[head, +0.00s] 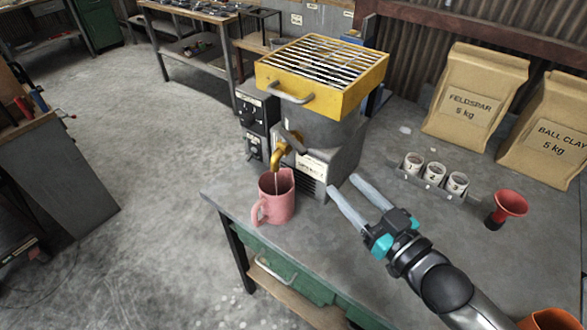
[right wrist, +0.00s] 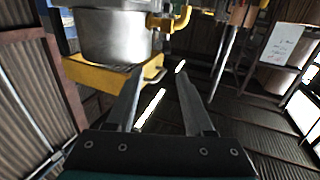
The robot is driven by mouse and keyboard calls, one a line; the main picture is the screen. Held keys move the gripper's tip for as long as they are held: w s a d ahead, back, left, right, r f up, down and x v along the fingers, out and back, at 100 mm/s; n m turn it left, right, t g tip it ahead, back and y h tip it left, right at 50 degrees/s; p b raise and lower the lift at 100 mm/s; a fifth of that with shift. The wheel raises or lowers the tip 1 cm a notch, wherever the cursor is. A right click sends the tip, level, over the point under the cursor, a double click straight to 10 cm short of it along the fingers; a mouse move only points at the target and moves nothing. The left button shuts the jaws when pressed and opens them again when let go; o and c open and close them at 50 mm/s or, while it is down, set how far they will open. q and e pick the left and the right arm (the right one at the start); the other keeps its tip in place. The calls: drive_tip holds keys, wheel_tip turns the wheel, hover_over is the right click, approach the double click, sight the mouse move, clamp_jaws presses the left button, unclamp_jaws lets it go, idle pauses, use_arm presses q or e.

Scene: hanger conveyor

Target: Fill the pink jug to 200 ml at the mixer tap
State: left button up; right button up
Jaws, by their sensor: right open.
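The pink jug (head: 278,205) stands upright on the grey workbench near its front left edge, with its handle toward the lower left. The brass mixer tap (head: 279,153) is directly above it. A thin pale stream runs from the spout into the jug. The water level and any markings cannot be read. My right gripper (head: 342,184) is open and empty, to the right of the jug and in front of the mixer (head: 330,140), apart from both. Its open fingers also show in the right wrist view (right wrist: 160,75). My left gripper is out of view.
A yellow grated tray (head: 350,98) tops the mixer. Behind my right arm are a rack of numbered cups (head: 433,181), a red funnel (head: 508,205) and the feldspar (head: 475,95) and ball clay (head: 550,130) bags. An orange container (head: 550,319) is at lower right.

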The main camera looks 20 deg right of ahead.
sight(305, 154)
use_arm(q)
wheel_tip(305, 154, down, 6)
drive_tip(key=b, duration=0.4)
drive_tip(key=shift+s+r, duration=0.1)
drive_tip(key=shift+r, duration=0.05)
use_arm(e)
drive_tip(key=shift+y, duration=0.3)
drive_tip(key=x, duration=1)
drive_tip(key=a+x, duration=0.1)
drive_tip(key=x, duration=0.4)
drive_tip(key=shift+s+f, duration=0.1)
drive_tip(key=shift+s, duration=0.1)
clamp_jaws()
idle(0.6)
